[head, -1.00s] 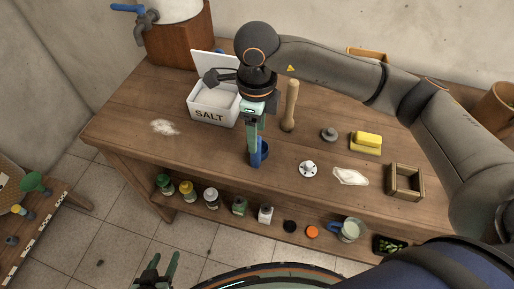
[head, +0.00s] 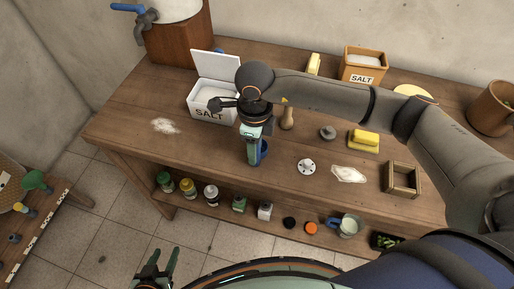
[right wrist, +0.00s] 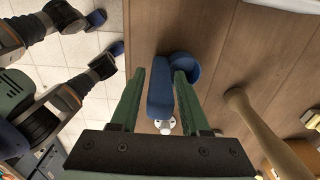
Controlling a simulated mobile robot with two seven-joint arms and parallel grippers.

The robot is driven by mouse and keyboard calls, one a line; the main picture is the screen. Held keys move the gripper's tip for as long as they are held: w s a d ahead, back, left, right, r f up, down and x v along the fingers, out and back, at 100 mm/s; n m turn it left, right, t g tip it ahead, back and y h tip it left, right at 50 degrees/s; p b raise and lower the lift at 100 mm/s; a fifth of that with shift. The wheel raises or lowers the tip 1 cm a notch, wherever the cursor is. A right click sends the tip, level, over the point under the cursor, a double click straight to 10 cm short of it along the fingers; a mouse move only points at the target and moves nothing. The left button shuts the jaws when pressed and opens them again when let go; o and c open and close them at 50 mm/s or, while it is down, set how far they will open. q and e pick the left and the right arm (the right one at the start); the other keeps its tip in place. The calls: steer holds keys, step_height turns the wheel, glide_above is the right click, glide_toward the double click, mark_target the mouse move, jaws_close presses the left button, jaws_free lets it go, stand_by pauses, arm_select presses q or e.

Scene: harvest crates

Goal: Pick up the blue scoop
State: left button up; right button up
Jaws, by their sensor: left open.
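The blue scoop (head: 264,149) stands near the front edge of the wooden workbench, partly hidden by my right gripper in the head view. My right gripper (head: 253,158) reaches down over it. In the right wrist view the jaws of that gripper (right wrist: 160,74) are apart, with the scoop's blue handle (right wrist: 160,98) between them. A gap shows on the left of the handle; the right finger lies close to it and overlaps the round bowl (right wrist: 186,66). My left gripper (head: 157,268) is open and empty over the floor, in front of the bench.
An open white salt box (head: 207,104) stands behind and left of the scoop. Bottles line the lower shelf (head: 188,187).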

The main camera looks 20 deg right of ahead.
jaws_close()
steer(key=shift+r, duration=0.2)
stand_by(0.3)
